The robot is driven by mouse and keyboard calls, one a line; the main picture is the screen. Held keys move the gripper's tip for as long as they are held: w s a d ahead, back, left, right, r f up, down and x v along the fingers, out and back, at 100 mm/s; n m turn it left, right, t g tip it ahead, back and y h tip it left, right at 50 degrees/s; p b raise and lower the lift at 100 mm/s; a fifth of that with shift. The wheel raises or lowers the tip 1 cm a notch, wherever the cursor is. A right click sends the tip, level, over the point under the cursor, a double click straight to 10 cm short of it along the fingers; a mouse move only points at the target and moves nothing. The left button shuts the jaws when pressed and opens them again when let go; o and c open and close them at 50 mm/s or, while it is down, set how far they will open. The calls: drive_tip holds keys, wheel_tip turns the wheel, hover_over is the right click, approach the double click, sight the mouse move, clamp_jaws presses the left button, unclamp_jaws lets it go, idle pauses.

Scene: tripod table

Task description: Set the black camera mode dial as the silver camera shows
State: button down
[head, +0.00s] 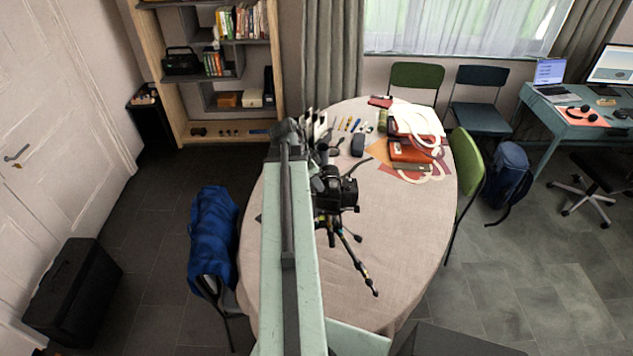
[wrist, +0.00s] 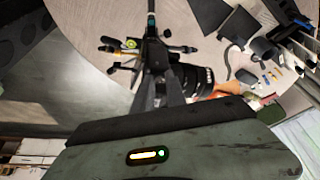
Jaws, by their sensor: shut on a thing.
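The black camera (head: 337,188) stands on a small tripod (head: 352,255) on the round table, its lens pointing right. In the wrist view the camera's lens (wrist: 196,86) shows just beyond my gripper, with the tripod's legs (wrist: 125,47) spread behind. My gripper (wrist: 167,92) is shut at the black camera's body, on what seems to be its mode dial. The dial is hidden by the fingers, so its setting cannot be read. In the head view my arm covers the left side of the camera. I cannot make out the silver camera clearly in either view.
The round table (head: 405,225) has bare cloth at its front right. Red and white bags (head: 410,150), a dark cylinder (head: 358,145) and several small tools lie toward its back. A blue-draped chair (head: 213,235) stands left, a green chair (head: 467,170) right.

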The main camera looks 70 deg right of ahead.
drive_tip(key=c, duration=1.3)
unclamp_jaws()
drive_tip(key=shift+c, duration=0.2)
drive_tip(key=p+v, duration=0.7)
drive_tip(key=v, duration=0.1)
